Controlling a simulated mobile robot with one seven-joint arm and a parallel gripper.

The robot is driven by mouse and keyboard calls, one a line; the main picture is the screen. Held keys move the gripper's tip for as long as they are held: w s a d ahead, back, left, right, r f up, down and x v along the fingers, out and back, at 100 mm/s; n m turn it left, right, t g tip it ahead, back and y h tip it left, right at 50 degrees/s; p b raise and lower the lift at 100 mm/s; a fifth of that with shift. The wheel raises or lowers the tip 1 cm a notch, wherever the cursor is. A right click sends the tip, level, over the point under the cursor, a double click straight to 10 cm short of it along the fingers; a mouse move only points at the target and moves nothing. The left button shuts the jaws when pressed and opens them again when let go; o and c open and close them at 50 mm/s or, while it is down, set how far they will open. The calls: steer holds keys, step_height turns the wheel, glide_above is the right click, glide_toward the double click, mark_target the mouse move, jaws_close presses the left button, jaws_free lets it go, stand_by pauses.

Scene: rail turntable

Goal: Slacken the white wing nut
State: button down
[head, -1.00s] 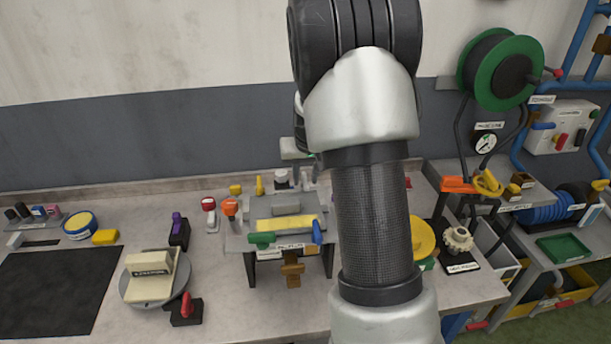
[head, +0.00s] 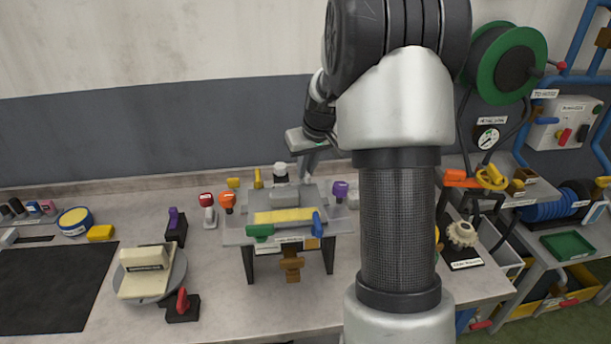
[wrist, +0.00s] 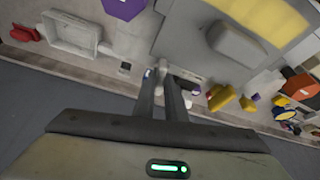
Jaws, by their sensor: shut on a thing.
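My gripper (wrist: 163,72) is shut on a small white part at the back edge of the grey fixture (wrist: 190,38). I take this part to be the white wing nut (wrist: 162,65); the fingers hide most of it. In the head view my gripper (head: 309,174) points down behind the fixture (head: 235,237), just right of a white-topped post (head: 280,169). The wing nut cannot be made out clearly there. The fixture carries a yellow strip (head: 284,215) and a grey block on top.
A purple knob (head: 340,188) stands right of my gripper, and orange (head: 227,200) and red (head: 206,198) knobs stand left. Green (head: 259,231) and blue (head: 317,224) handles are on the fixture's front. A turntable (head: 178,280) stands front left. The wall is close behind.

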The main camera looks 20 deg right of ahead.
steer(key=n+b, duration=0.1)
steer(key=n, duration=0.1)
steer(key=n+y+b, duration=0.1)
steer(key=shift+d+f+n, duration=0.15)
steer(key=shift+d+n, duration=0.05)
steer(key=shift+n, duration=0.2)
steer(key=n+y, duration=0.1)
steer(key=n, duration=0.2)
steer(key=shift+w+d+n+g+y+b, duration=0.1)
steer(key=shift+n+g+y+b, duration=0.2)
steer(key=shift+y, duration=0.1)
steer(key=n, duration=0.1)
steer(key=n+g+y+p, duration=0.1)
steer(key=n, duration=0.1)
steer(key=shift+r+n, duration=0.2)
steer(key=shift+n, duration=0.1)
steer(key=shift+w+d+n+g+p, duration=0.15)
steer(key=shift+n+g+p, duration=0.65)
steer(key=shift+n, duration=1)
steer(key=c, duration=1.8)
jaws_free()
